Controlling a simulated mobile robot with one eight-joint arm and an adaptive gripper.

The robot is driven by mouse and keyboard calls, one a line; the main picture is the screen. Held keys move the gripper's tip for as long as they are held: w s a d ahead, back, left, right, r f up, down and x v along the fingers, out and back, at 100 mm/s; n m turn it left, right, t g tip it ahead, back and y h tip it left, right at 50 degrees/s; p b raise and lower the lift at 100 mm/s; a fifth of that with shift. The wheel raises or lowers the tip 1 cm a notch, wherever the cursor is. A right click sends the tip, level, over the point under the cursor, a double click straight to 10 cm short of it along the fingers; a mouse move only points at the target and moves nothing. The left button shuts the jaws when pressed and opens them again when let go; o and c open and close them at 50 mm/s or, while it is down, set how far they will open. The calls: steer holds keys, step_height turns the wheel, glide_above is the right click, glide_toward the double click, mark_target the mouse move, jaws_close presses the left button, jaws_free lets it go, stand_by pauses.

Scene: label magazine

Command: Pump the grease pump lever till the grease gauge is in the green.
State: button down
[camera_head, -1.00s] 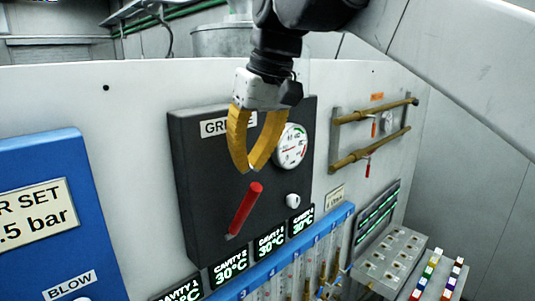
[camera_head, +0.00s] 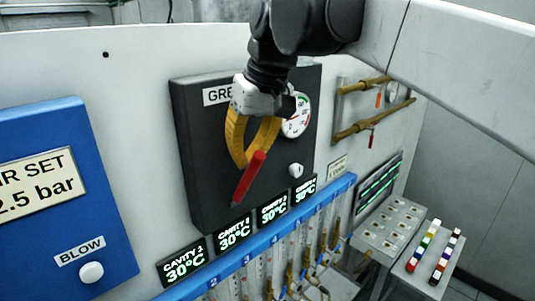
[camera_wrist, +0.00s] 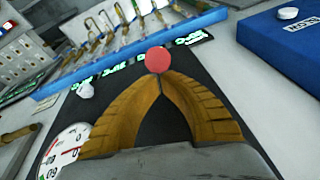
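The red grease pump lever (camera_head: 249,180) slants up and right from the lower part of the black grease panel (camera_head: 210,190). The white grease gauge (camera_head: 298,118) sits at the panel's upper right, its left side partly hidden by my gripper; I cannot read its needle. Part of the gauge shows in the wrist view (camera_wrist: 62,152). My gripper (camera_head: 246,163) has yellow fingers with their tips together, close to the lever's upper end. In the wrist view, the lever's round red end (camera_wrist: 158,60) shows just beyond the fingertips (camera_wrist: 162,80). I cannot tell whether they touch.
A white knob (camera_head: 296,170) is right of the lever. Cavity temperature displays (camera_head: 234,232) and a blue rail (camera_head: 255,247) run below the panel. A blue box with a blow button (camera_head: 91,272) stands left. Brass pipes (camera_head: 360,128) are mounted at right.

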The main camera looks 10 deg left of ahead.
steer(key=shift+s+d+f+t+y+b, duration=0.2)
steer(key=shift+s+d+t+y+b, duration=0.1)
steer(key=shift+d+y+b, duration=0.1)
steer(key=shift+s+d, duration=0.1)
steer(key=s+d+f+t+y+b, duration=0.4)
steer(key=d+f+y+b, duration=0.1)
steer(key=f+b, duration=0.2)
steer(key=shift+s+d+f+t+y+b, duration=0.15)
steer(key=shift+s+f+t+y+b, duration=0.2)
steer(key=shift+b, duration=0.25)
stand_by(0.5)
stand_by(0.4)
